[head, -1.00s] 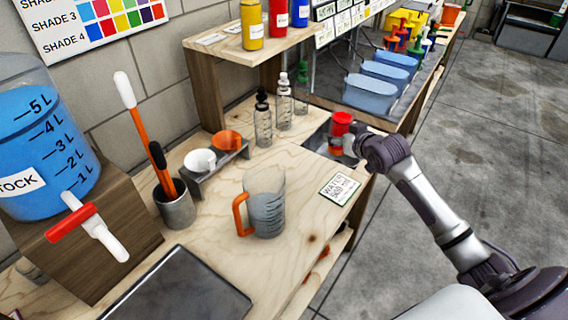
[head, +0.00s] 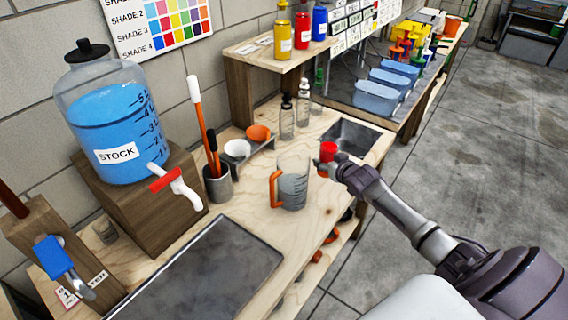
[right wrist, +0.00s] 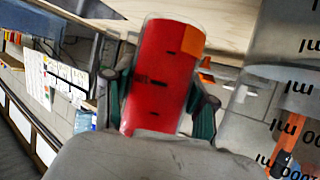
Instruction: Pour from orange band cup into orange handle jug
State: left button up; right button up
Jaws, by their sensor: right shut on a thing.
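The orange band cup (head: 329,151) is filled with red and held by my right gripper (head: 327,170). In the right wrist view the cup (right wrist: 160,80) sits between the two fingers (right wrist: 162,100), with an orange patch near one end. The orange handle jug (head: 294,186) stands upright on the wooden bench, its orange handle toward the left. The cup is just right of the jug, around its rim height in the head view. The jug's marked wall (right wrist: 290,60) also shows at the right of the wrist view. My left gripper is out of view.
A blue STOCK dispenser (head: 118,130) with a red-handled tap stands left. A dark tray (head: 205,275) lies in front. Bare wood surrounds the jug.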

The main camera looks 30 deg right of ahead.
aim_at(327, 158)
jog(key=shift+w+d+f, duration=0.1)
jog(key=shift+d, duration=0.05)
jog(key=shift+a+r+n+h+b, duration=0.2)
jog(key=shift+a+n+h+b, duration=0.1)
jog(key=shift+a+h+b, duration=0.1)
jog(key=shift+d+n+b, duration=0.1)
jog(key=shift+n+b, duration=0.2)
jog(key=shift+b, duration=0.15)
jog(key=shift+a+r+n+h+b, duration=0.35)
jog(key=shift+r+n+h+b, duration=0.25)
jog(key=shift+h+b, duration=0.25)
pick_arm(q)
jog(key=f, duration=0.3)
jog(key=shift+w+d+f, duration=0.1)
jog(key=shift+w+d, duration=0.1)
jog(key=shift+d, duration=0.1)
pick_arm(e)
jog(key=shift+d+r, duration=0.1)
jog(key=shift+r, duration=0.1)
jog(key=shift+r+t, duration=0.1)
jog(key=shift+t, duration=0.2)
jog(key=shift+a+r+n, duration=0.2)
jog(key=shift+r+n, duration=0.05)
jog(key=shift+n, duration=0.05)
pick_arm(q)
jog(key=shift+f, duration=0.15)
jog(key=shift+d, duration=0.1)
pick_arm(e)
jog(key=shift+r+h, duration=0.2)
jog(key=shift+h, duration=0.05)
